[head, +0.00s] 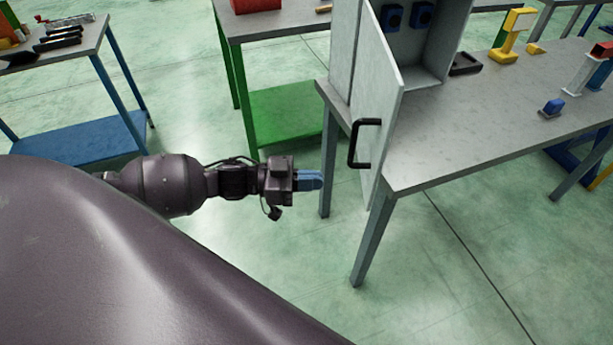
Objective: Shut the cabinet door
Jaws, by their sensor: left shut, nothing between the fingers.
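The grey cabinet (431,50) stands on the grey table at the upper right. Its door (375,85) is open and swung out toward me, past the table's front edge. A black bar handle (354,146) is on the door's face near its lower free edge. Two blue-and-black items (408,16) show inside the cabinet. My left gripper (320,180) is shut and empty. In the picture it is left of the door and handle, with a gap between, and its blue fingers point right toward the door. My right gripper is not in view.
The grey table (465,140) holds a yellow stand (511,40), a dark tray (466,64) and a small blue item (551,108). A table with a green lower shelf (290,125) stands behind my left gripper. Another table with a blue shelf (75,145) is far left. Open green floor lies in front.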

